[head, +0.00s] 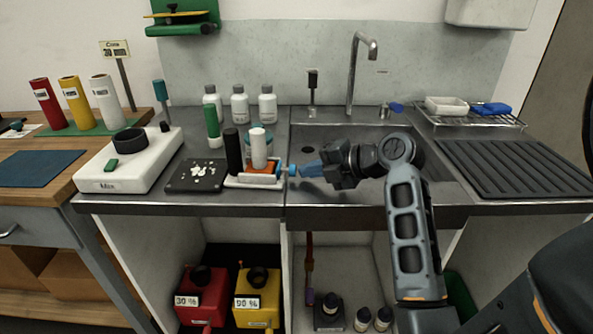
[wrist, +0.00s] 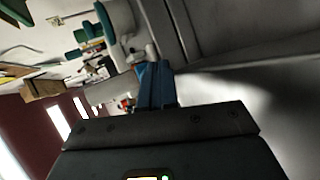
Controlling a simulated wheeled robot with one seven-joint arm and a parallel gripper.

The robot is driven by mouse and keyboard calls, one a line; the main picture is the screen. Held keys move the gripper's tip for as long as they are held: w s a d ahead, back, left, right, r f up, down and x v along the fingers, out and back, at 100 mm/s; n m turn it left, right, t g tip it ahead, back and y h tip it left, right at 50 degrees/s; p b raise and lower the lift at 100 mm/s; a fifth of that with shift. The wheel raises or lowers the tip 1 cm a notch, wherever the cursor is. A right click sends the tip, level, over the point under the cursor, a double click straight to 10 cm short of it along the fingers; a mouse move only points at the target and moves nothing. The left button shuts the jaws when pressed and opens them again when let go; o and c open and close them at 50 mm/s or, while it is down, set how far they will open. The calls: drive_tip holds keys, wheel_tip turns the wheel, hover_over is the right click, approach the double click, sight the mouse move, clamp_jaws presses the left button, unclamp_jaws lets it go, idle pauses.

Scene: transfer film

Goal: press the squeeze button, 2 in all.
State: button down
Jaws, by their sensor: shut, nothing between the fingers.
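My gripper (head: 303,169) is at the front edge of the sink, shut and empty, its blue fingertips pointing left. A small light-blue knob (head: 292,170) sticks out from the right end of a low white tray-like device (head: 245,180); it may be the squeeze button, but no label shows. My fingertips are very close to its right side; I cannot tell whether they touch it. In the wrist view the blue fingers (wrist: 155,85) are together, and the knob cannot be made out clearly.
A black cylinder (head: 233,151) and a white one (head: 258,148) stand at the device. A dark mat with white pieces (head: 196,175) and a white machine (head: 130,165) lie left. The tap (head: 353,75) rises behind my arm. The ribbed drainboard (head: 520,168) is clear.

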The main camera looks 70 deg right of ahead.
drive_tip(key=shift+w+a, duration=0.15)
drive_tip(key=shift+w, duration=0.2)
drive_tip(key=shift+s, duration=0.15)
idle(0.5)
drive_tip(key=shift+s+d+b, duration=0.3)
drive_tip(key=shift+s+b, duration=0.05)
drive_tip(key=shift+s, duration=0.5)
drive_tip(key=shift+s+d+b, duration=0.15)
drive_tip(key=shift+s+d, duration=0.1)
drive_tip(key=shift+s, duration=0.55)
drive_tip(key=shift+s+d+b, duration=0.1)
drive_tip(key=shift+s+d, duration=0.2)
drive_tip(key=shift+s, duration=0.5)
drive_tip(key=shift+s+d+b, duration=0.15)
drive_tip(key=shift+s+d, duration=0.1)
drive_tip(key=shift+s, duration=0.55)
